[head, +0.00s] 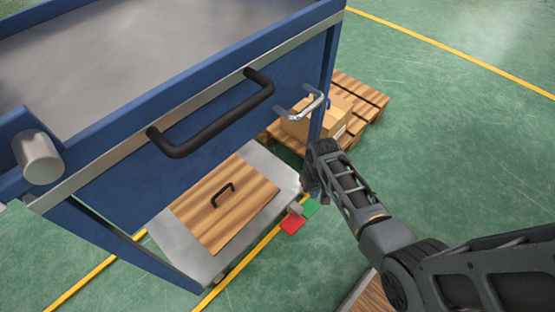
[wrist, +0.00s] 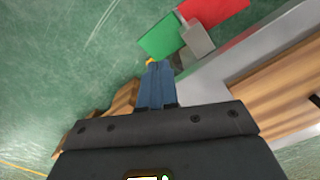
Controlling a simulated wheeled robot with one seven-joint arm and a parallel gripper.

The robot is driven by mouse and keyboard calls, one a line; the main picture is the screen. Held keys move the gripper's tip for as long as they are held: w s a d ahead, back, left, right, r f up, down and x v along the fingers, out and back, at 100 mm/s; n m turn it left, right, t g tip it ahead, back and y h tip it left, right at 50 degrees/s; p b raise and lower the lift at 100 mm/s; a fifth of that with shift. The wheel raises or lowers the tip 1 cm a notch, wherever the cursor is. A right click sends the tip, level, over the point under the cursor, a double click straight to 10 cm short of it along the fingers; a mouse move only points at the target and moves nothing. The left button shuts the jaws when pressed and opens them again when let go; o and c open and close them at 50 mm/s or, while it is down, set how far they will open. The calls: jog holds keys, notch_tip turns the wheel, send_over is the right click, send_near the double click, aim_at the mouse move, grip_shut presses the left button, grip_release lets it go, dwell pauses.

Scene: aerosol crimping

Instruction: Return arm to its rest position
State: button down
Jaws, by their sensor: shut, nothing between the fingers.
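My arm reaches in from the lower right of the head view, and my gripper (head: 309,183) is at its far end. It is shut and empty, beside the right end of the blue cart (head: 225,124).
A wooden board (head: 222,222) with a black handle lies on the cart's lower shelf. A carton (head: 318,122) sits on a pallet (head: 358,92) behind. Red (head: 292,225) and green (head: 310,207) patches and a grey block (wrist: 198,40) lie near the shelf. Green floor is clear at right.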

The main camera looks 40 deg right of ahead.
jog(key=s+a+r+n+t+h, duration=0.2)
jog(key=s+a+t, duration=0.4)
jog(key=s, duration=0.4)
jog(key=s+a+r+n+t, duration=0.1)
jog(key=s+a+r, duration=0.2)
jog(key=r, duration=0.2)
jog(key=s+a+r+n+t, duration=0.1)
jog(key=s+a+r+t, duration=0.15)
jog(key=r, duration=0.35)
jog(key=s+a+r+t, duration=0.1)
jog(key=s+a+r, duration=0.2)
jog(key=s+r, duration=0.15)
jog(key=s+a+r+t+y+p, duration=0.1)
jog(key=a+r+t+p, duration=0.1)
jog(key=r+p, duration=1.1)
jog(key=s+a+r+n+t+y+p, duration=0.1)
jog(key=r+p, duration=1.2)
jog(key=r, duration=2.1)
jog(key=shift+s+a+r+n+t+p, duration=0.3)
jog(key=shift+s+a+r+t+p, duration=0.1)
jog(key=shift+s+a+t, duration=0.35)
